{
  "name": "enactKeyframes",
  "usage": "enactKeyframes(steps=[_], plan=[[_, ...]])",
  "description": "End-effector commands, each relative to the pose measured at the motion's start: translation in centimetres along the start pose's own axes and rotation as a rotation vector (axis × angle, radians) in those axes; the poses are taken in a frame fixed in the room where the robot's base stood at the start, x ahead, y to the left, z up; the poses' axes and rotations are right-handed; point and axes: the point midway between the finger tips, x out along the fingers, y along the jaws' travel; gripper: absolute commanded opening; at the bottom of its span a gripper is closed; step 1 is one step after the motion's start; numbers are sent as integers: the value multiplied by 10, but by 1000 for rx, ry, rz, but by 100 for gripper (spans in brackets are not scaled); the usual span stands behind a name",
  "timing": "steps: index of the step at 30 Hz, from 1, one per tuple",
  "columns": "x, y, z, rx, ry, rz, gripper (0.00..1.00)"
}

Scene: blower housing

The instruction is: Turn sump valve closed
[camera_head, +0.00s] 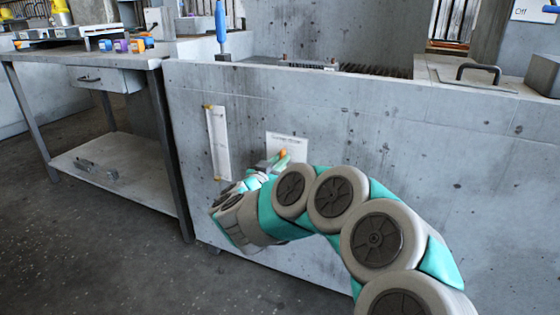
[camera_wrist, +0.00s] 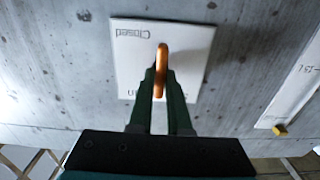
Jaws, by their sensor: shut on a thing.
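The sump valve's orange handle (camera_wrist: 161,56) stands out in front of a white label plate (camera_wrist: 200,42) on the concrete wall. In the wrist view the plate reads "Closed" upside down at its upper left; other lettering lower down is mostly hidden by the fingers. My gripper (camera_wrist: 161,78) is shut on the orange handle, one dark green finger on each side. In the head view the handle (camera_head: 282,153) shows as a small orange spot before the plate (camera_head: 292,142), and my gripper (camera_head: 272,163) is partly hidden by my arm.
A white gauge strip (camera_head: 218,143) with yellow ends is on the wall left of the plate. A workbench (camera_head: 60,57) stands at the left with small coloured items. A blue handle (camera_head: 221,22) stands upright on the wall's top. Floor is clear at lower left.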

Motion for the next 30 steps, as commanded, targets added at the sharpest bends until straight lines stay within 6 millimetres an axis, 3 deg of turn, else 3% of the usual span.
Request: enactKeyframes(steps=[11, 30], plan=[[0, 1, 1, 208, -1, -1, 0], [0, 5, 6, 815, -2, 1, 0]])
